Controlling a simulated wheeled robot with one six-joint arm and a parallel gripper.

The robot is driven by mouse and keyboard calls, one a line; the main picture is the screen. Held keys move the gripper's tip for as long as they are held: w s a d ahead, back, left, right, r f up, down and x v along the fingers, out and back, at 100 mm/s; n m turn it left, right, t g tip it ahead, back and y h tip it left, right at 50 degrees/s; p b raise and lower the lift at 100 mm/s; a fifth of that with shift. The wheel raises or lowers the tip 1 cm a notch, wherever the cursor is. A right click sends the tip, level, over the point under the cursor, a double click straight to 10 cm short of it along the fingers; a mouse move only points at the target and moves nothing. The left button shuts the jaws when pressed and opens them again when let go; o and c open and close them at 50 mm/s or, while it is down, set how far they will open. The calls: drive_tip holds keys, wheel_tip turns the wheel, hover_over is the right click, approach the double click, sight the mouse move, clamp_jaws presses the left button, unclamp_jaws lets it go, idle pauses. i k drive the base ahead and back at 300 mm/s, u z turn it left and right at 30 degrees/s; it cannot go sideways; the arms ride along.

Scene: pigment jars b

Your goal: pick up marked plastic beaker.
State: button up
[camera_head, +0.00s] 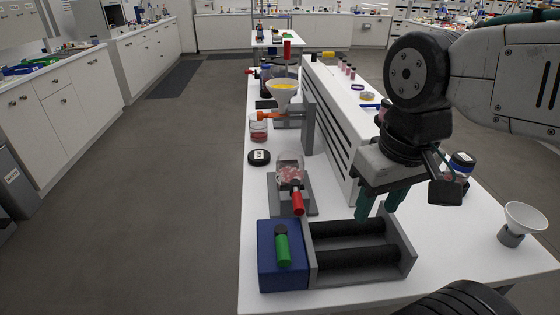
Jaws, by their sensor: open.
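A clear beaker-like vessel (258,128) with red contents stands on the white bench, near its left edge. A second clear container (290,168) with pinkish contents sits on a grey device with a red handle. I cannot make out markings on either, so I cannot tell which is the marked plastic beaker. My gripper (379,206) points down with its green fingers apart and nothing seen between them. It is above the bench, right of both vessels and close to the far side of the roller device.
A blue-ended roller device (283,268) with two black rollers lies at the front. A round black lid (259,157) lies at left. A white funnel (524,218) stands at right. Bench surface between the gripper and funnel looks clear.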

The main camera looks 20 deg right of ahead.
sight(258, 130)
drive_tip(key=k, duration=1)
drive_tip(key=u, duration=1.2)
drive_tip(key=i, duration=4.8)
drive_tip(key=z, duration=2.75)
drive_tip(key=i, duration=0.15)
drive_tip(key=z, duration=0.35)
